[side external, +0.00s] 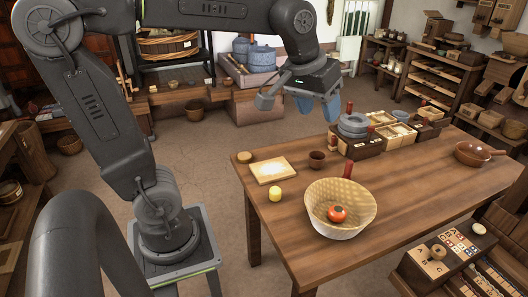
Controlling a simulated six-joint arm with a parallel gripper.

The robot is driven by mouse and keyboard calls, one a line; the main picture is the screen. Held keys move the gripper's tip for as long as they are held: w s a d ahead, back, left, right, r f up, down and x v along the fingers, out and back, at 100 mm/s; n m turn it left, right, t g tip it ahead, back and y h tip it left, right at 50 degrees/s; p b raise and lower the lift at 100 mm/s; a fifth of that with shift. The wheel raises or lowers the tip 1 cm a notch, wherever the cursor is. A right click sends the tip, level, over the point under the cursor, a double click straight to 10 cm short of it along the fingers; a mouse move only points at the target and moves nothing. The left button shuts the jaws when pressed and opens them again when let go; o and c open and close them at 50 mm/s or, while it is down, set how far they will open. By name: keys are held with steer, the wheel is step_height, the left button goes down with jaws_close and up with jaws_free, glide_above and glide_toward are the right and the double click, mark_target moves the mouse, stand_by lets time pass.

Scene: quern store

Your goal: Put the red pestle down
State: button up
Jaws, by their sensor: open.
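A short red rod, likely the red pestle (348,169), stands upright at the back rim of the woven basket (341,231). Its lower end is hidden, so I cannot tell whether it is inside or just behind the basket. An orange-red fruit (338,213) lies in the basket. My gripper (297,105) hangs in the air beyond the table's back left edge, above and left of the rod. Its jaws are apart, with bluish parts on the right side. I see nothing held between them.
On the wooden table (420,215) are a pale board (271,170), a yellow block (275,194), a brown cup (317,159), a grey quern (353,124) with wooden boxes (397,134) and a brown pan (474,154). The table's right middle is clear.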

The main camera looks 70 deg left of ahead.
steer(key=s+d+f+m+t, duration=0.1)
steer(key=s+f+m, duration=0.3)
steer(key=s, duration=0.8)
step_height(320, 180, down, 2)
steer(key=shift+d+f+m, duration=0.1)
steer(key=shift+d+m, duration=0.2)
steer(key=shift+d, duration=0.4)
